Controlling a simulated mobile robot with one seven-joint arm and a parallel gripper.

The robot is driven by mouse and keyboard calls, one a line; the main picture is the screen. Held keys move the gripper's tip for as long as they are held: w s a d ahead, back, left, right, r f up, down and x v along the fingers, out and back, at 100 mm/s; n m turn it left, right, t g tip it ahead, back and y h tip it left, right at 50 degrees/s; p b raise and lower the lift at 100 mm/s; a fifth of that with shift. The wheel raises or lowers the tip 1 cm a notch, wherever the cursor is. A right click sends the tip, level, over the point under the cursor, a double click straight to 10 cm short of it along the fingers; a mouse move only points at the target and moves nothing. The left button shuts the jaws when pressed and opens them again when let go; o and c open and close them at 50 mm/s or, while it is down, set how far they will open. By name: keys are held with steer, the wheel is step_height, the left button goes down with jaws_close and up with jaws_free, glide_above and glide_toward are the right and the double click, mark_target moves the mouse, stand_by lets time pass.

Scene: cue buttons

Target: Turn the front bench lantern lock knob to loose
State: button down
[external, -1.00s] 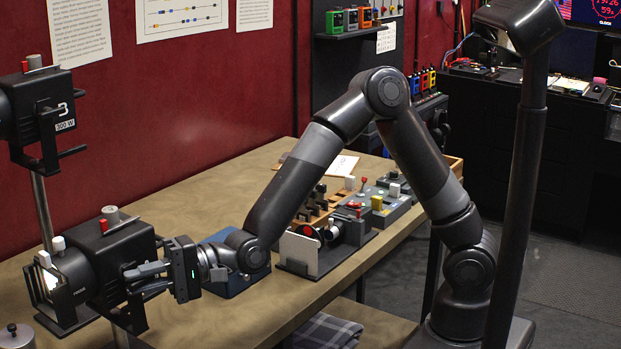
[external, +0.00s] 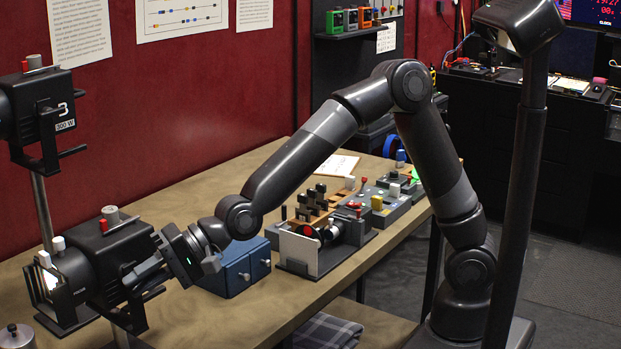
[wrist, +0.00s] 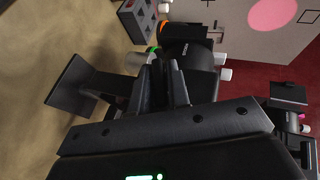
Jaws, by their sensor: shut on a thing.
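The front bench lantern (external: 95,282) is the black one low at the left of the external view, standing in its yoke on the bench. A red knob (external: 109,212) and a grey cylinder are on its top, and a white knob (external: 58,243) is near its front. My gripper (external: 143,274) is at the lantern's right side, rolled over at a tilt, with its fingers shut on the side lock knob. The fingers hide that knob. In the wrist view the fingers (wrist: 165,88) are close together against the black lantern body (wrist: 200,60). The knob's setting cannot be read.
A second lantern (external: 35,110) hangs above on a pole at the left. A blue box (external: 240,268) stands behind my wrist, with a bench rig (external: 310,250) and switch boxes further right. The bench front (external: 230,320) is clear.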

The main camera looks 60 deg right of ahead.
steer(key=shift+s+a+n+g+h, duration=0.15)
steer(key=shift+n+h, duration=0.1)
steer(key=shift+h, duration=0.6)
steer(key=shift+d+n+g+h, duration=0.15)
steer(key=shift+n+h, duration=0.1)
steer(key=shift+h, duration=0.6)
steer(key=shift+a+n+h, duration=0.1)
steer(key=shift+n+h, duration=0.5)
steer(key=shift+h, duration=2.1)
steer(key=n+h, duration=0.1)
steer(key=h, duration=0.3)
steer(key=shift+f, duration=0.15)
steer(key=shift+n+h, duration=0.4)
steer(key=shift+h, duration=1.9)
steer(key=c, duration=1.5)
jaws_free()
steer(key=shift+r, duration=0.2)
